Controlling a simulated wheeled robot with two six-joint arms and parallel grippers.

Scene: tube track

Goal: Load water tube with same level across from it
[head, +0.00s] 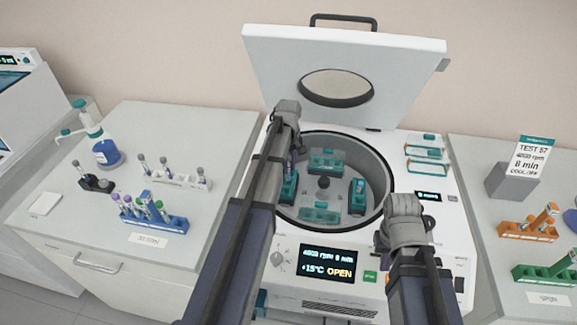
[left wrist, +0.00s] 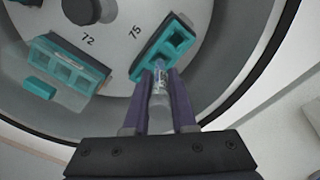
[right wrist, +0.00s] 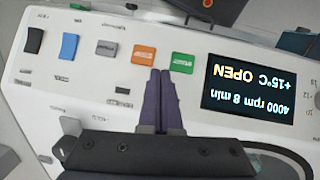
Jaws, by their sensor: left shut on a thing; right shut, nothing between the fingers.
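The centrifuge's round bowl (head: 383,180) is open and holds several teal buckets. The right bucket (head: 358,205) has a tube (head: 360,185) standing in it. My left gripper (head: 294,152) is over the left side of the bowl, above the left bucket (head: 288,188). In the left wrist view it is shut on a clear tube (left wrist: 160,85), whose far end overlaps the edge of a teal bucket (left wrist: 170,48); I cannot tell whether it is inside a hole. The back bucket (head: 326,160) and front bucket (head: 320,214) show no tubes. My right gripper (right wrist: 160,75) is shut and empty above the panel buttons.
The raised lid (head: 270,65) stands behind the bowl. A blue rack (head: 155,220) with capped tubes and a white rack (head: 175,180) stand on the left bench. Orange (head: 515,230) and green (head: 545,275) racks stand on the right. The display (head: 325,262) reads OPEN.

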